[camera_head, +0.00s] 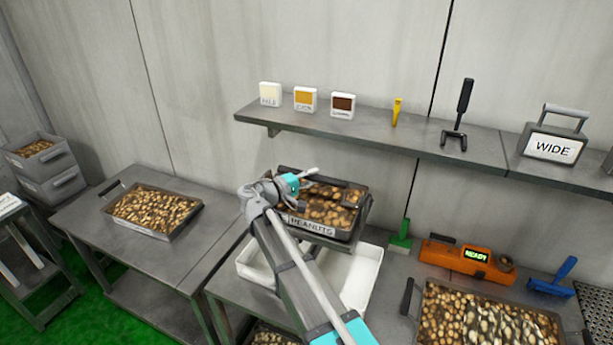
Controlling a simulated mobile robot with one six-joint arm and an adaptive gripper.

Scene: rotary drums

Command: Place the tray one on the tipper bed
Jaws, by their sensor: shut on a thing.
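A dark tray of nuts (358,208) with a "PEANUTS" label on its front is in the middle of the head view. It sits over a grey ledge that looks like the tipper bed (322,241), above a white bin. Whether the tray rests fully on this bed I cannot tell. My gripper (311,174) is at the tray's back left, by its dark upper bar, and appears shut on the tray. My wrist and arm hide the tray's left side and the exact grip. No tray shows a readable number.
The white bin (368,272) stands under the tray. Another nut tray (186,232) lies on the left table. A large nut tray (424,300), an orange "READY" device (450,256), and green (401,236) and blue (552,283) tools are at right. A shelf (400,130) runs above.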

